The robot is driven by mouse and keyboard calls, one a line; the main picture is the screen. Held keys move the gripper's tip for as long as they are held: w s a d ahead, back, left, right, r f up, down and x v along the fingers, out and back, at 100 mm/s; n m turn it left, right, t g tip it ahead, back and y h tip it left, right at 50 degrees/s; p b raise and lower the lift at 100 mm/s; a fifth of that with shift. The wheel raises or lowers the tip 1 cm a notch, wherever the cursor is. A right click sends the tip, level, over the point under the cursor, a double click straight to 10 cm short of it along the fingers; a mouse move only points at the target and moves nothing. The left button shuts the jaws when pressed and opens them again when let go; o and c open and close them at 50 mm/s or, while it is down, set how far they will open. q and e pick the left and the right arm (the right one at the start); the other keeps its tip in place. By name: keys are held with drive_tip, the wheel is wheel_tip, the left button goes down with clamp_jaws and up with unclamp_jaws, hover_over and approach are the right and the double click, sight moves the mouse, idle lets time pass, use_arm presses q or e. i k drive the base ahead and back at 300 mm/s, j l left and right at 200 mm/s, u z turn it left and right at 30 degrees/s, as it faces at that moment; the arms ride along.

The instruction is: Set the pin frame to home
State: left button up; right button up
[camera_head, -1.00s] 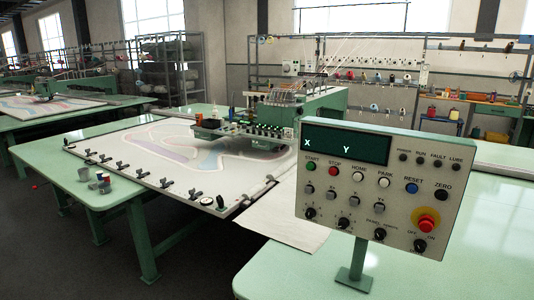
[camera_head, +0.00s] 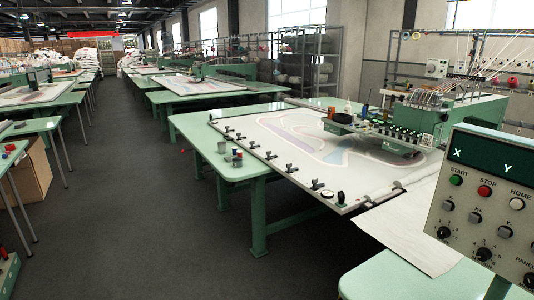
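The pin frame (camera_head: 262,152) lies flat on a pale green table, with dark clamps along its front edge and a patterned white cloth (camera_head: 280,125) stretched in it. The green tufting head (camera_head: 395,135) stands over its right part. The control panel (camera_head: 490,190) is at the right edge, cut off by the picture. It shows a dark display (camera_head: 500,160) reading X and Y, a green START button (camera_head: 456,180), a red STOP button (camera_head: 484,190) and a white HOME button (camera_head: 516,203). Neither of my grippers is in view.
A wide dark floor aisle (camera_head: 120,190) runs away at the left. Small cups (camera_head: 232,155) stand on the table's left end. A cardboard box (camera_head: 25,180) sits under a bench at the left. A white sheet (camera_head: 410,225) hangs between the frame and the panel's table.

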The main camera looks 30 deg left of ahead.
sight(357, 165)
drive_tip(key=i+j+u, duration=0.5)
drive_tip(key=j, duration=0.15)
drive_tip(key=i+j+u, duration=0.95)
drive_tip(key=i+u, duration=0.45)
drive_tip(key=i+z, duration=0.1)
drive_tip(key=i, duration=0.55)
drive_tip(key=i+j, duration=0.1)
drive_tip(key=i, duration=0.55)
drive_tip(key=i+z, duration=0.15)
drive_tip(key=i, duration=0.5)
